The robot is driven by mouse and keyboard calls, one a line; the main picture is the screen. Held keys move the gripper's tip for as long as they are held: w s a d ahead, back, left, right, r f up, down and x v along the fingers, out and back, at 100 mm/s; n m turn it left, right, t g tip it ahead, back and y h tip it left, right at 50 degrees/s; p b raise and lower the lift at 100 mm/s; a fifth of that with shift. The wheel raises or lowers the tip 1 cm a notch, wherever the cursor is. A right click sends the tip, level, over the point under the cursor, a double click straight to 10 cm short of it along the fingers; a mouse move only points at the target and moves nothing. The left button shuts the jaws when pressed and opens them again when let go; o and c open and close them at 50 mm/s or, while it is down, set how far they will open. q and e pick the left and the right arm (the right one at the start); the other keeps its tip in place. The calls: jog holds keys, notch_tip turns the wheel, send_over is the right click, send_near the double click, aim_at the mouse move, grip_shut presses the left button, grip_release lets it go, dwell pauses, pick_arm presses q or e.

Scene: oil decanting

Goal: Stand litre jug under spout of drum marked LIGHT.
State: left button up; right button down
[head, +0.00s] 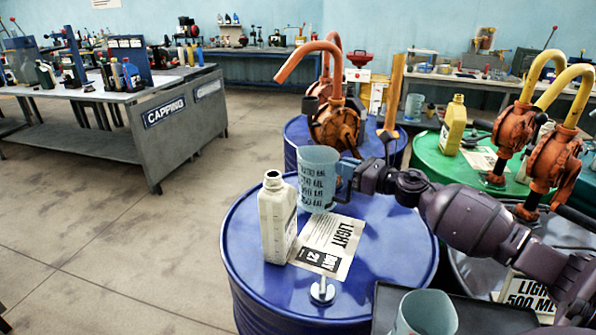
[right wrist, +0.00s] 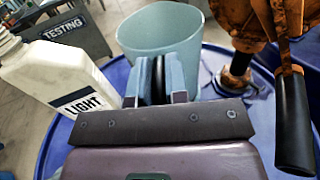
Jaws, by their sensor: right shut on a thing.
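My right gripper (head: 350,180) is shut on the handle of a pale blue litre jug (head: 317,180), which is upright. The jug is over the near blue drum (head: 395,250), on which a sheet (head: 330,245) marked LIGHT lies. I cannot tell whether the jug's base touches the drum top. An orange pump (head: 338,122) rises behind the jug; its curved spout (head: 298,58) points left, high above the jug in the picture. In the right wrist view the jug (right wrist: 160,35) is ahead of the gripper (right wrist: 163,85), with the pump to its right. My left gripper is out of view.
A white bottle (head: 277,218) labelled LIGHT stands on the drum, left of the jug. A metal bung (head: 322,291) is near the drum's front. A green drum (head: 430,160) stands behind right.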

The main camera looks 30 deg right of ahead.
aim_at(302, 153)
jog(key=x, duration=1.3)
jog(key=shift+w, duration=0.25)
jog(key=shift+f, duration=1.65)
jog(key=shift+b, duration=0.3)
jog(key=shift+f, duration=0.15)
jog(key=c, duration=1.6)
grip_release()
jog(key=shift+f, duration=0.1)
jog(key=o, duration=0.5)
